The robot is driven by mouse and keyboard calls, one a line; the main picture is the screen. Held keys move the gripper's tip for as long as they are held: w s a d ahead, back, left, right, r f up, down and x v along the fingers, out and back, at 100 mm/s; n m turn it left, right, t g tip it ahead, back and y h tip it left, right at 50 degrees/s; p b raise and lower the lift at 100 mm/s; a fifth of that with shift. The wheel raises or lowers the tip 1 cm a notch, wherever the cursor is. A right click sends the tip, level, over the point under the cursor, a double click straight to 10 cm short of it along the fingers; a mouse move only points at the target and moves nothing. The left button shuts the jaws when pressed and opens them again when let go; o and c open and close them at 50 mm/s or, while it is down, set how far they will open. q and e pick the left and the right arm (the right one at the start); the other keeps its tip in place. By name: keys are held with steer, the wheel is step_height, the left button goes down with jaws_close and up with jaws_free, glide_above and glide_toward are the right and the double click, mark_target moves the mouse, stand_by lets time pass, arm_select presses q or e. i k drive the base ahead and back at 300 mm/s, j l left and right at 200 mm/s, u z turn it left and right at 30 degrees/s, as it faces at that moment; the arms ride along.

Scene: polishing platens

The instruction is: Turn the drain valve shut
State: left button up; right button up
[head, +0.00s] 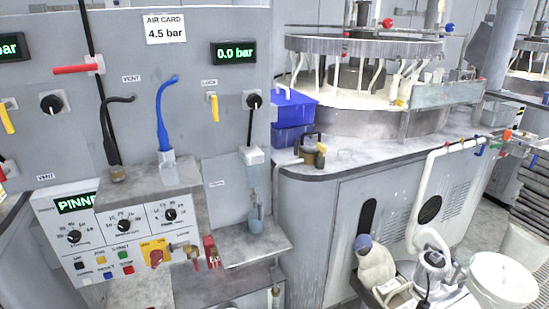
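No label that I can read marks a drain valve, so I cannot tell which handle it is. A red lever (78,68) lies nearly level across a black vertical pipe at the upper left. A yellow lever (214,107) hangs down beside a small label on the grey panel. Another yellow lever (6,117) slants at the left edge. A red-handled fitting (211,251) sits low, right of a red rotary switch (155,256) on a yellow plate. Neither of my grippers can be made out in this view.
A display (234,53) reads 0.0 bar, beside a card (165,28) reading 4.5 bar. A blue hose (163,115) stands on a ledge. Blue bins (292,110) and a brass-coloured fitting (313,152) rest on the grey bench. A white bucket (502,281) stands lower right.

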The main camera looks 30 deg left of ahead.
mark_target(259, 204)
steer(key=i+j+u, duration=0.65)
steer(key=k+l+u, duration=0.15)
steer(key=u, duration=0.45)
